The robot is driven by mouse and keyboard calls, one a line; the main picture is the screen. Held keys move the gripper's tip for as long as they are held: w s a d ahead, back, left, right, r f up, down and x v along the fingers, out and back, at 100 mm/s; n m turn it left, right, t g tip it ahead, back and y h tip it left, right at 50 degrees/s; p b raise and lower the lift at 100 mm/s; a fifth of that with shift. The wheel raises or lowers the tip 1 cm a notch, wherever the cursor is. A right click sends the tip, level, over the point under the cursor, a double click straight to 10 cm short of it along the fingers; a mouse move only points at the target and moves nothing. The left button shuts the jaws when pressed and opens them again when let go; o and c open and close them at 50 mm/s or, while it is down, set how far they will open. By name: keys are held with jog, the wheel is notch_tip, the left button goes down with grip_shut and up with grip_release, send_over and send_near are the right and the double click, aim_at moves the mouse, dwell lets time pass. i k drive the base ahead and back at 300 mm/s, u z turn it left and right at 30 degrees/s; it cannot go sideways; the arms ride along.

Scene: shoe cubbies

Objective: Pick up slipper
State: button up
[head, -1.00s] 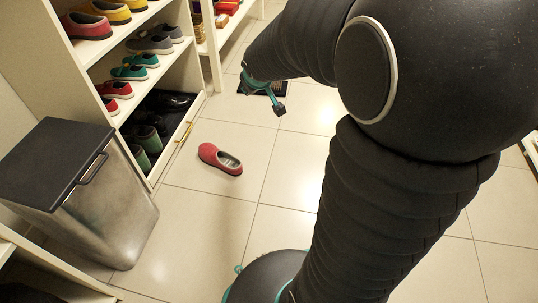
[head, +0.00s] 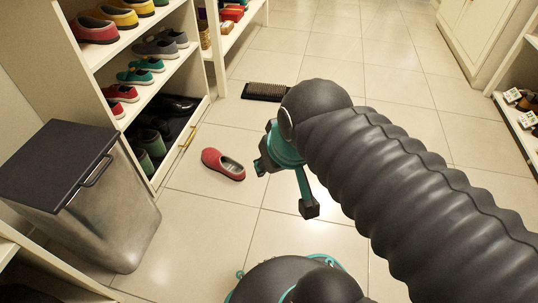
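A red slipper (head: 222,164) with a grey lining lies alone on the tiled floor in front of the shoe shelf, its opening facing up. My gripper (head: 285,190) has teal and black parts and is to the right of the slipper in the picture, above the floor and apart from it. Its two fingers are spread wide, with nothing seen between them. My dark arm comes in from the right and hides part of the floor.
A shoe shelf (head: 178,85) with several pairs stands at the left. A metal bin (head: 95,225) with a dark lid stands in front of it. A dark mat (head: 265,92) lies farther back. The floor around the slipper is clear.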

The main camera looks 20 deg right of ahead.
aim_at(85, 29)
jog(key=k, duration=0.55)
jog(key=u, duration=0.9)
jog(key=i, duration=1.5)
jog(key=z, duration=1)
